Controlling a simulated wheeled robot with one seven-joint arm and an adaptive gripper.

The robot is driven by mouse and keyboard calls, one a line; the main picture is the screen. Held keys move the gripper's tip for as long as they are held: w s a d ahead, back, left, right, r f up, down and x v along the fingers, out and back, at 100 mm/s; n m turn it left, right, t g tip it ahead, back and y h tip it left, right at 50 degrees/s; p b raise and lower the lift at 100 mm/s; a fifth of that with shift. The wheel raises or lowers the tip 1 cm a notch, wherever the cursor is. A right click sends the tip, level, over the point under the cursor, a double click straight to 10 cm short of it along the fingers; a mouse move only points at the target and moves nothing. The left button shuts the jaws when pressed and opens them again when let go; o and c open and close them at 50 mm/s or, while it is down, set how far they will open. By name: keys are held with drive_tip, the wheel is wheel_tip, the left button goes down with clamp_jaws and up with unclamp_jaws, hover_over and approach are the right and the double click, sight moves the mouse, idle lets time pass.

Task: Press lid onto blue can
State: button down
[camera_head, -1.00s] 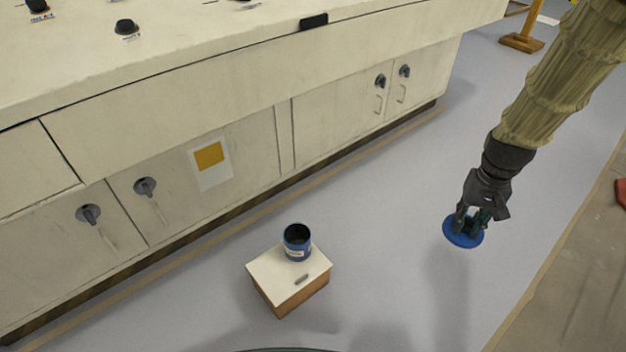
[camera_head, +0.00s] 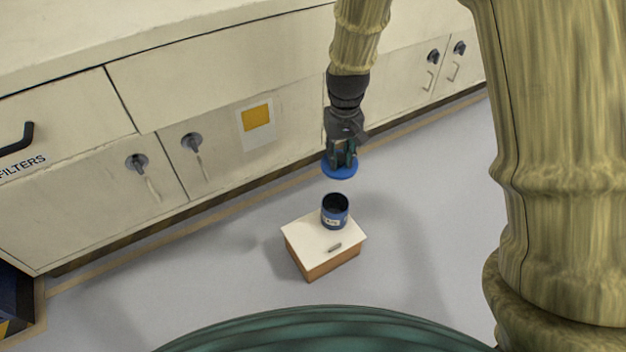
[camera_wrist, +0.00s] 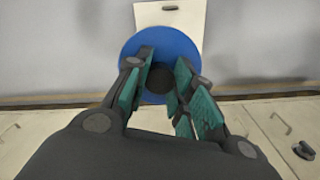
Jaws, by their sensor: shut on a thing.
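The blue can (camera_head: 335,217) stands upright and open on the white top of a small box near the cabinet. My gripper (camera_head: 341,162) is shut on the blue lid (camera_head: 340,172). In the head view the lid appears just above the can in the picture, apart from it. In the wrist view the lid (camera_wrist: 190,48) is a wide blue disc, and my gripper's teal fingers (camera_wrist: 160,85) hold its dark centre knob (camera_wrist: 160,78). The can is hidden behind the lid there.
The small box (camera_head: 320,262) has a white top (camera_head: 302,236) with a small grey object (camera_head: 334,247) on it. The pale cabinet (camera_head: 215,95) with knobbed doors runs behind. A dark blue object (camera_head: 16,300) sits at the lower left. Grey floor around the box is clear.

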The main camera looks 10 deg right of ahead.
drive_tip(key=shift+m, duration=0.3)
drive_tip(key=shift+w+d+f+p, duration=0.2)
drive_tip(key=shift+w+f, duration=0.4)
drive_tip(key=shift+f, duration=2.95)
drive_tip(key=shift+w+d+f+p, duration=0.15)
drive_tip(key=shift+w+f+p, duration=0.35)
drive_tip(key=shift+f, duration=3.1)
drive_tip(key=shift+w+d+f+p, duration=0.15)
drive_tip(key=shift+w+f, duration=0.55)
drive_tip(key=shift+f, duration=2.85)
drive_tip(key=shift+p, duration=0.8)
drive_tip(key=shift+f+p, duration=0.15)
drive_tip(key=shift+p, duration=0.6)
drive_tip(key=c, duration=0.7)
unclamp_jaws()
